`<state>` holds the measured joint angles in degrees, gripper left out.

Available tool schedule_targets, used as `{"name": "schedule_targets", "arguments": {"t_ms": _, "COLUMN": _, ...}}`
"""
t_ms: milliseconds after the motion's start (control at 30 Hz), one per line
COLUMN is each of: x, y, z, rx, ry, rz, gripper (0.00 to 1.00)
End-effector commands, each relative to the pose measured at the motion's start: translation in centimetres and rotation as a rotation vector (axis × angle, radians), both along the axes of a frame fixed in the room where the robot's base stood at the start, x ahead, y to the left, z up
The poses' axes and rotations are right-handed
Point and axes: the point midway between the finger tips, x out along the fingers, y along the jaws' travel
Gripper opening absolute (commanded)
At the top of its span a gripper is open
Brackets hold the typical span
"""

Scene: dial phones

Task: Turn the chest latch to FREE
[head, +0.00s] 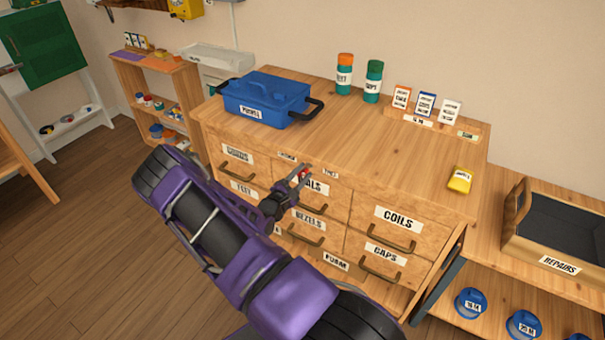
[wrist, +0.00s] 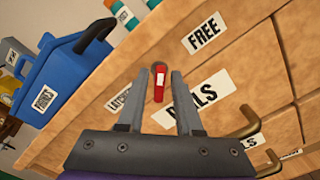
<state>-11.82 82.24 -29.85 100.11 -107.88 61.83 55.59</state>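The chest latch is a small red lever with a white mark (wrist: 160,84) on a round pivot, on the front of the wooden drawer chest (head: 400,160). In the wrist view the lever is roughly in line with my fingers, its pivot end farther away. A FREE label (wrist: 204,33) is to its upper right; a partly hidden label (wrist: 118,97) starting "LATC" is to its left. My gripper (wrist: 162,74) is open, one finger on each side of the lever; I cannot tell whether they touch it. In the head view my gripper (head: 300,177) is at the upper front of the chest, largely covering the latch.
Labelled drawers with brass handles, such as COILS (head: 398,217), fill the chest front. A blue lidded box (head: 265,98), two jars (head: 373,82), cards (head: 425,103) and a yellow block (head: 460,180) stand on top. A REPAIRS crate (head: 535,250) is at the right.

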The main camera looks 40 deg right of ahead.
Motion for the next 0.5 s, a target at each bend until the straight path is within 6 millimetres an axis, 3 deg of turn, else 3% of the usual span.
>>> {"name": "schedule_targets", "arguments": {"t_ms": 333, "x": 0.0, "y": 0.0, "z": 0.1, "rx": -0.002, "ry": 0.000, "rz": 0.000, "gripper": 0.45}}
{"name": "schedule_targets", "arguments": {"t_ms": 500, "x": -0.5, "y": 1.4, "z": 0.1, "rx": 0.001, "ry": -0.001, "rz": 0.001, "gripper": 0.45}}
